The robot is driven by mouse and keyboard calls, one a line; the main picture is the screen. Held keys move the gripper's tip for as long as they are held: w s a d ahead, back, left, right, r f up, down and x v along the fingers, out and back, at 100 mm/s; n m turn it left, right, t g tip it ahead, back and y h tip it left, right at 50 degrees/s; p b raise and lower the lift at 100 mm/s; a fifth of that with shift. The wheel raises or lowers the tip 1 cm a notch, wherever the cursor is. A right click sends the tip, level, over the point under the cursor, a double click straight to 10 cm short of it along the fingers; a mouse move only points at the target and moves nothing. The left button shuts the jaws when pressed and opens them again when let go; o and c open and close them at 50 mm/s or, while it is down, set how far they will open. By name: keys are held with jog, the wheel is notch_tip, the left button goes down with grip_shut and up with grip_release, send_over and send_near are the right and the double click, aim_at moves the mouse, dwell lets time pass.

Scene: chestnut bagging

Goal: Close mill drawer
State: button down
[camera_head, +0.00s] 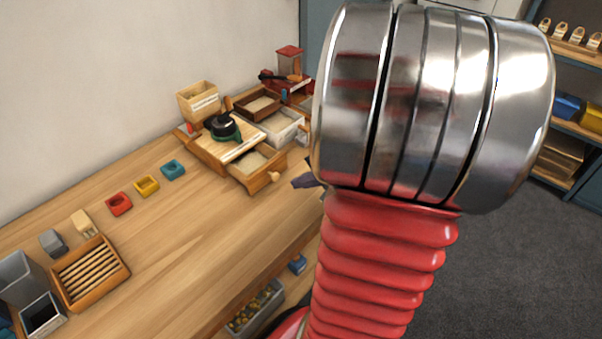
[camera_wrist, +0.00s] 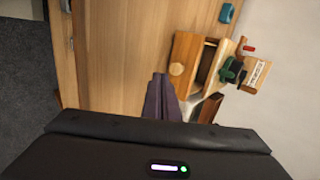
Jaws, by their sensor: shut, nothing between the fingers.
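The wooden mill (camera_head: 222,135) stands on the bench with a dark round top and green base. In the head view the fingertips (camera_head: 305,179) show to the right of the knob; my arm hides the rest.
A white bin (camera_head: 284,128) and a brown box (camera_head: 257,104) stand behind the mill, near a red grinder (camera_head: 289,62). Blue, yellow and red small blocks (camera_head: 146,186) lie left of it. A slatted tray (camera_head: 90,274) is at front left. The bench middle is clear.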

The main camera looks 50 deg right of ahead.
aim_at(278, 178)
jog(key=w, duration=0.1)
jog(key=w+f, duration=0.1)
jog(key=w, duration=0.1)
jog(key=shift+w+a, duration=0.2)
jog(key=shift+w, duration=0.85)
